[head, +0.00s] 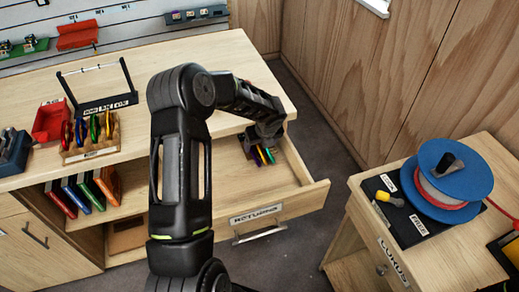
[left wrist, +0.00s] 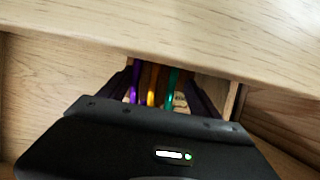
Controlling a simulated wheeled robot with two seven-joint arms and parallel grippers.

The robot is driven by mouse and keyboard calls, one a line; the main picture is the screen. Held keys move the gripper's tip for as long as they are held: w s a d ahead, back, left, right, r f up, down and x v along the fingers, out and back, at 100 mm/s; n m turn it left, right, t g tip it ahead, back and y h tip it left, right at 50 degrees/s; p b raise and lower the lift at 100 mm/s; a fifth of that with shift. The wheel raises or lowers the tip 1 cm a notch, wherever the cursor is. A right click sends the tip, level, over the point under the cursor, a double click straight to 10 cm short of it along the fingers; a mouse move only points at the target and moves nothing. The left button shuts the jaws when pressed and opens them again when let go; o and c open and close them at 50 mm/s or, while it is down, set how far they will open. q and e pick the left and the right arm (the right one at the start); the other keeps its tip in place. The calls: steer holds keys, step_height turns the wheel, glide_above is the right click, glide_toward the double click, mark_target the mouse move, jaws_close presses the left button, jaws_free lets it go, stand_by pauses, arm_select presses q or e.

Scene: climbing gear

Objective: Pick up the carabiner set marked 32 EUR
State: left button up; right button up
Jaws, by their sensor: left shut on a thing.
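My left gripper (head: 264,146) reaches down into the open drawer (head: 301,193) and is shut on a carabiner set (head: 265,157) with purple, yellow and green pieces. In the left wrist view the coloured carabiners (left wrist: 152,88) stand between the dark fingers, under the counter's edge. The gripper body hides the lower part of the set, and no 32 EUR mark can be read. Another set of coloured carabiners (head: 95,128) stands in a wooden holder (head: 91,153) on the counter at the left. My right gripper is not in view.
A red bin (head: 48,120) and a black-framed stand (head: 108,103) are on the counter. Coloured books or folders (head: 83,194) stand on the shelf below. A blue cord reel (head: 446,180) sits on the right cabinet. Grey floor separates drawer and cabinet.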

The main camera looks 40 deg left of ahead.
mark_target(260, 145)
arm_select(q)
steer(key=c, duration=0.8)
steer(key=shift+r, duration=0.1)
steer(key=shift+r, duration=0.7)
step_height(260, 145, up, 2)
steer(key=shift+r+b, duration=0.15)
steer(key=shift+b, duration=0.2)
steer(key=s+a+b, duration=0.1)
steer(key=s+a, duration=0.2)
steer(key=s, duration=0.5)
steer(key=s+a+b, duration=0.1)
steer(key=s+a, duration=0.3)
steer(key=s, duration=0.4)
steer(key=shift+s+a+b, duration=0.2)
steer(key=shift+a+b, duration=0.05)
steer(key=shift+b, duration=0.15)
